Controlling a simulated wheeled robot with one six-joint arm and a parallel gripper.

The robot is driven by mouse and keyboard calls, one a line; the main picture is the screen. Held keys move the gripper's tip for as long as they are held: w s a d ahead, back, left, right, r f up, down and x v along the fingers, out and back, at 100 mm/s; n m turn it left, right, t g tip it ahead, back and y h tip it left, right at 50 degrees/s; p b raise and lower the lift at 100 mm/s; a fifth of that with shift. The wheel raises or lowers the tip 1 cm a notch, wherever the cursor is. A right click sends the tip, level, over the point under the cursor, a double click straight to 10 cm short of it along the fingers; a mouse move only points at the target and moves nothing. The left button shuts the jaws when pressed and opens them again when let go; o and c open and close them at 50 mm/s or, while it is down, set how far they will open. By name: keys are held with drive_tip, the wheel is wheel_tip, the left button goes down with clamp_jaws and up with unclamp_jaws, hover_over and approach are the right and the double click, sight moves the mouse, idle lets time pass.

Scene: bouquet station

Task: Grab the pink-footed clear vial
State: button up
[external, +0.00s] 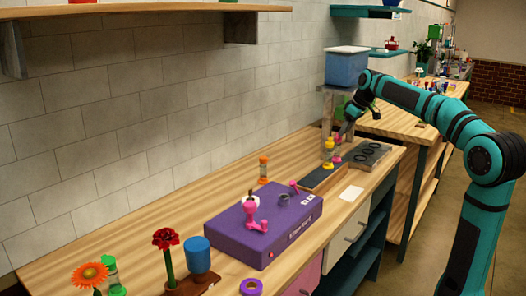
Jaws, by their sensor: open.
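A small clear vial (329,150) with yellow parts stands at the far end of the wooden bench, by a dark tray. A pink piece (337,159) shows low at its right side, and I cannot tell for sure whether it is the foot of this vial or of another one. My gripper (343,134) is open, just above and to the right of these, pointing down. It is small and dark here, and I cannot tell whether its fingers touch anything.
A dark tray (318,179) and a black plate with round holes (366,154) lie near the gripper. A purple box (262,232) with pink fittings, an orange-ended vial (263,169), a blue cup (198,257) and flowers stand nearer. A grey post (331,108) rises behind.

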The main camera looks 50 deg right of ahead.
sight(340, 139)
drive_tip(key=shift+x, duration=4.25)
drive_tip(key=shift+s, duration=0.15)
drive_tip(key=shift+c, duration=0.2)
clamp_jaws()
